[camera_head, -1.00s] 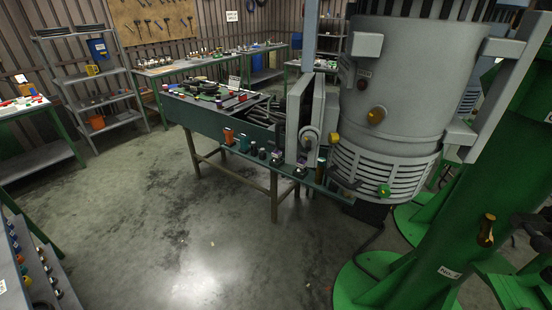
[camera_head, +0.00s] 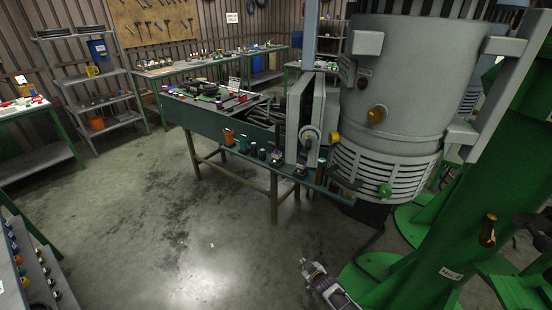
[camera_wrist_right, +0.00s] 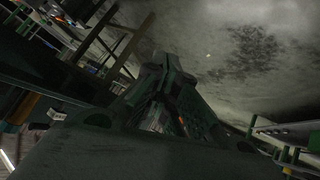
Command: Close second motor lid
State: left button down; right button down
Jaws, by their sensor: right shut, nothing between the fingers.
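The large grey motor (camera_head: 395,100) stands upright at the right of the head view. On its left side is a box with a flat grey plate (camera_head: 305,120) standing upright, which looks like a lid; I cannot tell whether it is the second motor lid or whether it is closed. My right gripper (camera_head: 310,268) is low at the bottom of the head view, well below the motor and apart from it. Its fingers (camera_wrist_right: 165,75) also show in the right wrist view, together and empty, over the floor. My left gripper is out of view.
A green column (camera_head: 425,235) with a wide foot stands just right of my right gripper. A long workbench (camera_head: 225,125) with buttons and small parts runs left of the motor. Shelves (camera_head: 90,75) stand at the back left. The middle floor (camera_head: 160,220) is clear.

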jog(key=w+a+r+n+t+y, duration=0.1)
jog(key=w+a+r+n, duration=0.15)
jog(key=a+r, duration=0.4)
jog(key=w+a+r+n+t+y, duration=0.1)
jog(key=w+a+r, duration=0.25)
jog(key=r, duration=0.55)
jog(key=a+r+n+t+y, duration=0.1)
jog(key=a+r+n, duration=0.1)
jog(key=a+r, duration=0.5)
jog(key=a+r+n+t+y, duration=0.1)
jog(key=a+r+n, duration=0.15)
jog(key=r, duration=0.85)
jog(key=s+a+r+n+t, duration=0.1)
jog(key=s+a+r+t, duration=0.15)
jog(key=s+r, duration=0.45)
jog(key=s+a+r+n+t, duration=0.1)
jog(key=s+a+r+n, duration=0.15)
jog(key=r, duration=0.75)
jog(key=s+d+r+t+h, duration=0.1)
jog(key=s+d+r+h, duration=0.2)
jog(key=d+r+h, duration=0.3)
jog(key=shift+s+d+m, duration=0.25)
jog(key=shift+d+m, duration=0.1)
jog(key=shift+d, duration=0.6)
jog(key=shift+w, duration=0.2)
